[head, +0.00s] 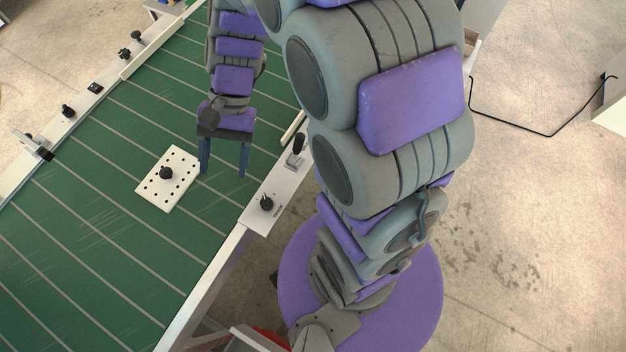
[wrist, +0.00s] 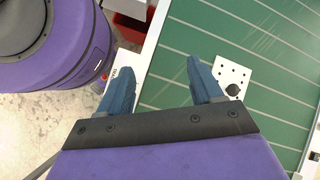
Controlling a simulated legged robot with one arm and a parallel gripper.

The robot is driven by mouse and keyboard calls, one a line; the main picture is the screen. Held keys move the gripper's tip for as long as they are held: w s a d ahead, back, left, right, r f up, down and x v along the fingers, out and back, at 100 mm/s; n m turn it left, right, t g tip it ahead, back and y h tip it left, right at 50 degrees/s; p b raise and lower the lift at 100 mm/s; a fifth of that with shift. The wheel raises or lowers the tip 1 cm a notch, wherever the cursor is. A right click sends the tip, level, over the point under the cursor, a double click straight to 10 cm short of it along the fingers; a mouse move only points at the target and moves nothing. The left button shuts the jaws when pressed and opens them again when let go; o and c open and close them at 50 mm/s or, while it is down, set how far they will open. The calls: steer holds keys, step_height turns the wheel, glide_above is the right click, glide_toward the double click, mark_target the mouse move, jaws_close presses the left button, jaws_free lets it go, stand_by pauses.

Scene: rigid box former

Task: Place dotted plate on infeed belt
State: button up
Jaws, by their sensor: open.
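The dotted plate (head: 154,189) is a white rectangle with dark holes and a black knob near its middle. It lies flat on the green infeed belt (head: 75,240), slightly askew to the belt's pale lines. My gripper (head: 225,174) is open and empty, just right of the plate in the head view, with its fingers over the belt near its right edge. In the wrist view my gripper (wrist: 157,72) shows two blue fingers spread apart.
A white side rail (head: 245,215) with black knobs and a lever runs along the belt's right edge. Another rail (head: 80,118) with several knobs edges the left side. A black bent rod (head: 530,130) is at the right. Much of the belt is clear.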

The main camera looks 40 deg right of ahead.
steer(key=s+d+r+n+t+h, duration=0.1)
steer(key=s+d+r+n+h, duration=0.1)
steer(key=s+d, duration=0.3)
steer(key=s+d+r+n+t+h, duration=0.1)
steer(key=s+d+n+h, duration=0.3)
steer(key=s, duration=0.6)
steer(key=shift+s+d+r+n+t, duration=0.2)
steer(key=shift+d+r+n+t, duration=0.15)
steer(key=shift+d, duration=0.15)
